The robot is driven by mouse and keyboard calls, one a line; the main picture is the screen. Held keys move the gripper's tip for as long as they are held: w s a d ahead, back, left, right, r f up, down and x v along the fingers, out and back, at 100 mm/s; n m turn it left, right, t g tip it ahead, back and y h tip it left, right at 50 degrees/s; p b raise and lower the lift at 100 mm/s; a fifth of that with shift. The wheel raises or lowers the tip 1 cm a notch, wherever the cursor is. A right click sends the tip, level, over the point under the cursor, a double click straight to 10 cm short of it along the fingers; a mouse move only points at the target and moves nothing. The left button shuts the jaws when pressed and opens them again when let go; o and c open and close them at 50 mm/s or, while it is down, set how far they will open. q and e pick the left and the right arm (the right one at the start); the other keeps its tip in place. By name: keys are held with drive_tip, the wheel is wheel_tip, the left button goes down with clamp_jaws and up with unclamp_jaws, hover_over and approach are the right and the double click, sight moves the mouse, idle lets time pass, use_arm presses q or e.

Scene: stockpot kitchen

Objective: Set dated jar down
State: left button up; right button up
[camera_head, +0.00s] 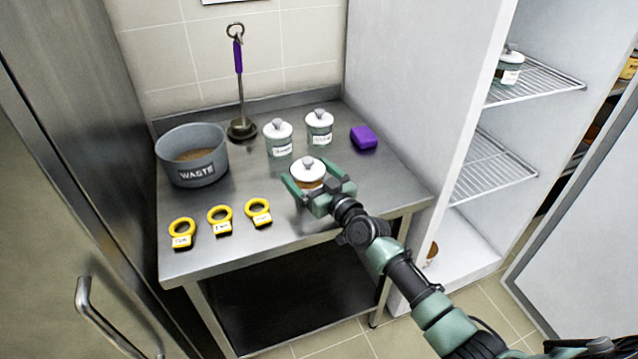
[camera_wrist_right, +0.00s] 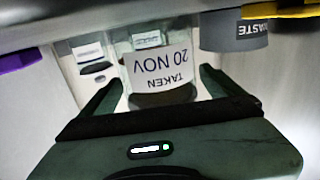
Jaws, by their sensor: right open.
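The dated jar (camera_head: 308,168), with a white lid and a grey knob, is upright at the front right of the steel table (camera_head: 290,236). In the right wrist view its label (camera_wrist_right: 160,70) reads "TAKEN 20 NOV", upside down. My right gripper (camera_head: 307,181) is open, with one finger on each side of the jar. The jar appears to stand on the table, but its base is partly hidden by the gripper. My left gripper is not in view.
Two similar jars (camera_head: 278,138) (camera_head: 319,127) stand behind, with a purple block (camera_head: 363,137) to their right. A grey WASTE tub (camera_head: 192,157), a purple-handled ladle (camera_head: 239,90) and yellow ring tags (camera_head: 220,219) are left. An open cabinet (camera_head: 490,170) holds another jar (camera_head: 509,68).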

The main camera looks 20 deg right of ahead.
drive_tip(key=v, duration=1.1)
drive_tip(key=shift+s+d, duration=0.1)
drive_tip(key=shift+s, duration=0.25)
